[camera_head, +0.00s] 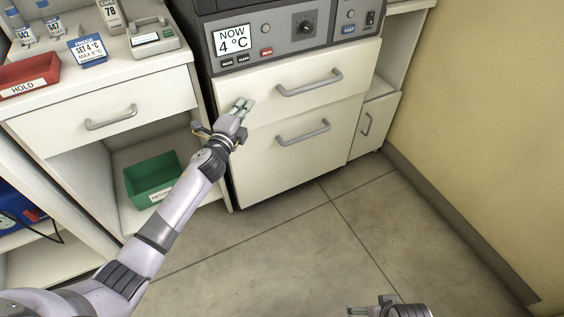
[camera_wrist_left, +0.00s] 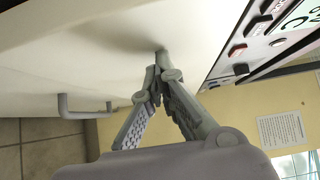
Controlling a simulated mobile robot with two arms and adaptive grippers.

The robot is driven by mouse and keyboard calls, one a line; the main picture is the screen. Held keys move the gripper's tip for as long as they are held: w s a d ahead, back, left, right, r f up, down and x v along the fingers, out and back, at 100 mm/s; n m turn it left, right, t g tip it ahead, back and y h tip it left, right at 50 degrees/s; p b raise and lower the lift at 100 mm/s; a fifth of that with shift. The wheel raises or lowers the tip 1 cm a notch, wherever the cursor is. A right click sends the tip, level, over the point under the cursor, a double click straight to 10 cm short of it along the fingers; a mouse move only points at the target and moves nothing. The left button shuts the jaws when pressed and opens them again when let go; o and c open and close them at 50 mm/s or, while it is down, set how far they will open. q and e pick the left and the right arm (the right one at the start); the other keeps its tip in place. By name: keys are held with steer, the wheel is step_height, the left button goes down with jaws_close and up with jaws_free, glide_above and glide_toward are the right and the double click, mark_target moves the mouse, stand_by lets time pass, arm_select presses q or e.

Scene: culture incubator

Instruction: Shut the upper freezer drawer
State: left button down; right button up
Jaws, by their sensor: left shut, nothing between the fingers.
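The upper freezer drawer (camera_head: 305,80) has a plain cream front with a grey bar handle (camera_head: 310,83). Its front looks about level with the lower drawer (camera_head: 290,160) below it. My left gripper (camera_head: 246,104) is shut and empty at the left part of the upper drawer's front, left of the handle. In the left wrist view the closed fingertips (camera_wrist_left: 160,60) are at the pale front panel (camera_wrist_left: 100,50), touching or very close. The handle (camera_wrist_left: 85,107) shows to the left there. My right gripper (camera_head: 354,310) shows partly at the bottom edge, far from the drawers.
The control panel (camera_head: 290,35) with a 4 °C display sits above the drawers. A counter with a drawer (camera_head: 110,112) and an open shelf holding a green bin (camera_head: 150,172) stands at left. The floor (camera_head: 300,245) in front is clear. A wall (camera_head: 490,120) bounds the right.

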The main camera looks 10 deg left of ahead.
arm_select(q)
steer(key=shift+w+a+r, duration=0.15)
steer(key=shift+w+a, duration=0.4)
steer(key=shift+w, duration=0.15)
arm_select(e)
steer(key=shift+w+a+r, duration=0.15)
steer(key=shift+w+r, duration=0.05)
arm_select(q)
steer(key=shift+a+r, duration=0.1)
arm_select(e)
steer(key=shift+w, duration=0.1)
steer(key=shift+r, duration=0.1)
